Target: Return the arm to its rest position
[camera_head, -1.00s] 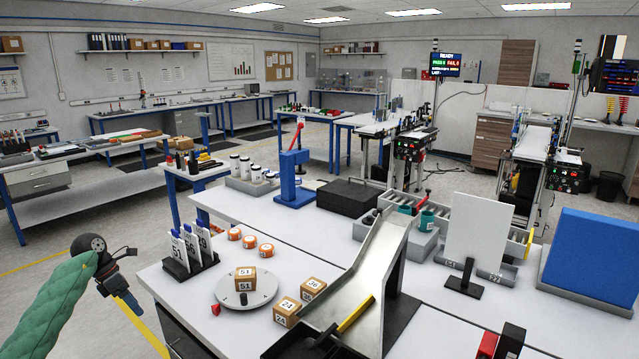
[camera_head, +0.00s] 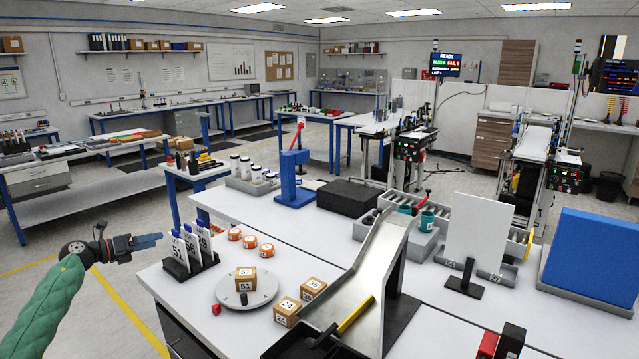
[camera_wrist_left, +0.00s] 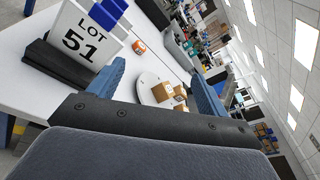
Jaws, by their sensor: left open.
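My left arm (camera_head: 52,300), in a green padded sleeve, comes in from the left in the head view. Its gripper (camera_head: 152,239) points right, beside the near-left corner of the white table and close to the lot card stand (camera_head: 190,262). In the left wrist view, my left gripper (camera_wrist_left: 158,78) has its two blue fingers wide apart with nothing held between them. The LOT 51 card (camera_wrist_left: 88,38) stands close to one finger there; whether they touch is unclear. My right gripper is not in view.
A round turntable (camera_head: 262,293) carries a box marked 51 (camera_head: 246,279). Two more boxes (camera_head: 287,312), orange rolls (camera_head: 234,234) and a metal chute (camera_head: 365,265) share the white table. Open floor (camera_head: 60,215) lies left of the table.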

